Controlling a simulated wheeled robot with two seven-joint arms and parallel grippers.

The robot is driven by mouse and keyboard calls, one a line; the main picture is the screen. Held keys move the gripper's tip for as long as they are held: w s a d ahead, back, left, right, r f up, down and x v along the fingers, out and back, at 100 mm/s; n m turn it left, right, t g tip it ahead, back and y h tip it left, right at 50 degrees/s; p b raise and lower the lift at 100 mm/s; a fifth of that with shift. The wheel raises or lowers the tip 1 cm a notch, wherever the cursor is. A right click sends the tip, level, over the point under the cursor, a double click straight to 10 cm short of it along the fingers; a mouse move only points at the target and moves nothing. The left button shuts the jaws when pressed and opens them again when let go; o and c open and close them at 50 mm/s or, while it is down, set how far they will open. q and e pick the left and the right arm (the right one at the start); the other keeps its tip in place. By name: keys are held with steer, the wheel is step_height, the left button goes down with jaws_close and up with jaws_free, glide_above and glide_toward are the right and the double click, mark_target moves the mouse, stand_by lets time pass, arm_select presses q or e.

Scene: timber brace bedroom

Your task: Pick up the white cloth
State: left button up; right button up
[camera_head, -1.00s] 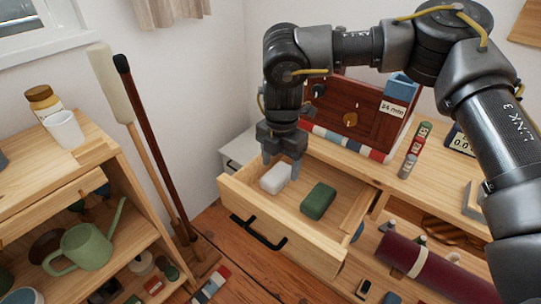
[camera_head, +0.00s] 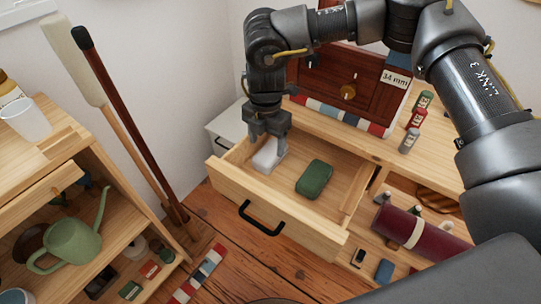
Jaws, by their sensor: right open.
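The white cloth (camera_head: 266,160) looks like a small folded white block. It lies in the left part of the open wooden drawer (camera_head: 232,192), with a green block (camera_head: 314,179) to its right. My right gripper (camera_head: 268,149) points down into the drawer, right over the white cloth. Its fingers are open, one at each side of the cloth's back part; I cannot tell whether they touch it. The fingers hide part of the cloth. My left gripper is not in view.
The drawer's front has a black handle (camera_head: 260,218). A wooden desk top (camera_head: 360,140) behind holds a dark red cabinet (camera_head: 335,80) and small tubes (camera_head: 410,139). A shelf with a green watering can (camera_head: 72,244) stands left. The drawer floor is otherwise clear.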

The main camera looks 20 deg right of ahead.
mark_target(269, 153)
steer(key=shift+d+f, duration=0.1)
steer(key=shift+f, duration=0.25)
steer(key=f, duration=0.3)
steer(key=shift+w+d+f, duration=0.25)
steer(key=shift+w+f, duration=0.05)
steer(key=shift+w, duration=0.05)
steer(key=shift+f+b, duration=0.3)
steer(key=shift+f, duration=0.1)
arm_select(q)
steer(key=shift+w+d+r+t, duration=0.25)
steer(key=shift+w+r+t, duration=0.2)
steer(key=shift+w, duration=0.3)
arm_select(e)
steer(key=c, duration=0.8)
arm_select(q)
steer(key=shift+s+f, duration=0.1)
arm_select(e)
steer(key=shift+r, duration=0.15)
